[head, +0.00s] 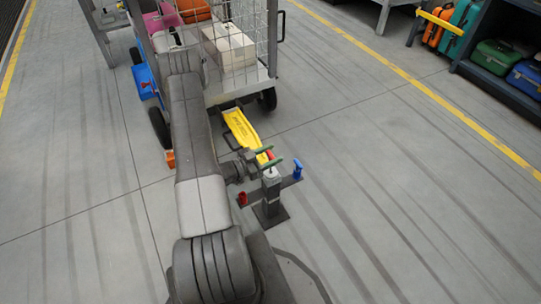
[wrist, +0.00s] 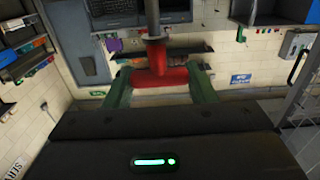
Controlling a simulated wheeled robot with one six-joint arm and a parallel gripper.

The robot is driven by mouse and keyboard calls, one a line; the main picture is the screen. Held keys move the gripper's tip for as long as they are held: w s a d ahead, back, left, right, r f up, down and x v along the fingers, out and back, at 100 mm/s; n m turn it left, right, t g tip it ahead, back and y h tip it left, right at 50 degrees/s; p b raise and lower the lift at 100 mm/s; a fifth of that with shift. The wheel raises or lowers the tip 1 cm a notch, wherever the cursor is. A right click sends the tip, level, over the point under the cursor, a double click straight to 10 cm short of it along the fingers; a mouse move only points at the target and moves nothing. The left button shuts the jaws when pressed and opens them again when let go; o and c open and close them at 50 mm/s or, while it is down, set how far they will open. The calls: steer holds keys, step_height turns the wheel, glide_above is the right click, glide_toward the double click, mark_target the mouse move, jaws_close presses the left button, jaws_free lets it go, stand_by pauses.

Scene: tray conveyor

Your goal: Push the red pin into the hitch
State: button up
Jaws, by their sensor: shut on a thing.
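The red pin (head: 270,155) has a red cross handle and a grey shaft; its handle also shows in the wrist view (wrist: 158,77). My gripper (head: 268,157) has green fingers, shut on the handle from both sides, as the wrist view shows (wrist: 160,84). The pin is above or at the top of the grey hitch post (head: 271,187), beside the end of the yellow drawbar (head: 242,128). The post's crossbar has a red end (head: 242,199) and a blue end (head: 297,168). How deep the shaft sits is hidden.
A wire-cage cart (head: 245,83) with boxes and bags stands beyond the drawbar. Shelves with cases (head: 495,55) stand at the upper right. The grey floor right of the post is clear.

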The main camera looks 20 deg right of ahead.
mark_target(270, 170)
steer(key=shift+f+b, duration=2.5)
steer(key=shift+f, duration=0.3)
steer(key=o, duration=1.1)
steer(key=shift+c, duration=0.2)
steer(key=s+a+p, duration=0.1)
steer(key=a+p, duration=0.1)
steer(key=a, duration=1.1)
steer(key=shift+a+p, duration=0.35)
steer(key=shift+a, duration=0.05)
steer(key=shift+d, duration=0.15)
steer(key=d+b, duration=0.1)
steer(key=d, duration=0.7)
steer(key=w+d+b, duration=0.1)
steer(key=d, duration=0.4)
steer(key=shift+d+b, duration=0.1)
steer(key=shift+b, duration=0.25)
steer(key=shift+d, duration=0.25)
steer(key=shift+a+r, duration=0.1)
steer(key=shift+r, duration=0.15)
